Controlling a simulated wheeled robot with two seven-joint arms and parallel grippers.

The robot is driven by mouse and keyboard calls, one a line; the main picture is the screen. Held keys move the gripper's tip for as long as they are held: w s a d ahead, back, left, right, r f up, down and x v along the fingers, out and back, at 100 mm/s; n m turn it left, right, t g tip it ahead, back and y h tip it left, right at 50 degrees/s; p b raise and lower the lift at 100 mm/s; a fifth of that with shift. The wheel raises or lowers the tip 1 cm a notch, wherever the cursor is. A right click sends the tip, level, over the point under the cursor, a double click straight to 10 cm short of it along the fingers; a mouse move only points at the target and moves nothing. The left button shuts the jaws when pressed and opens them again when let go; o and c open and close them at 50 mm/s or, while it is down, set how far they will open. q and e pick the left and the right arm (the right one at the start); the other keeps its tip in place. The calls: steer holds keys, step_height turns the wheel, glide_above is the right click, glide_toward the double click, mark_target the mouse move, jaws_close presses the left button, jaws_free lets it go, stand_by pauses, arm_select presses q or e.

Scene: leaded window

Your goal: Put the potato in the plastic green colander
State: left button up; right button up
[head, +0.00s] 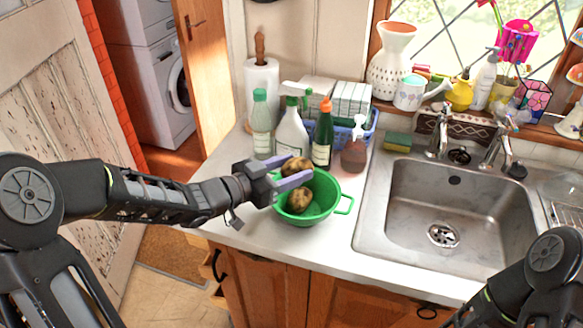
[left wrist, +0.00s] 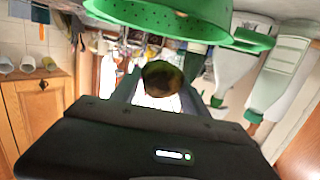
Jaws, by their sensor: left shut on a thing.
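The green plastic colander (head: 322,207) stands on the white counter left of the sink. One brown potato (head: 299,201) lies inside it. My left gripper (head: 296,172) is shut on another brown potato (head: 297,165), held over the colander's back left part. In the left wrist view this potato (left wrist: 161,78) is dark between my fingers, and the colander (left wrist: 165,14) shows at the top, apart from it. The left wrist picture looks upside down. My right arm enters the head view at the lower right, and its gripper is out of view.
Behind the colander stand a green-capped bottle (head: 261,124), a white bottle (head: 291,134), an orange-capped bottle (head: 323,135) and a soap dispenser (head: 355,146). A steel sink (head: 410,200) is to the right. The counter front left of the colander is clear.

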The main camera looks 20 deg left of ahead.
arm_select(q)
steer(key=shift+f+b, duration=2.25)
steer(key=shift+f, duration=0.4)
steer(key=o, duration=1.5)
steer(key=v, duration=0.7)
steer(key=shift+s+a, duration=0.25)
steer(key=shift+s, duration=0.05)
steer(key=shift+r, duration=0.1)
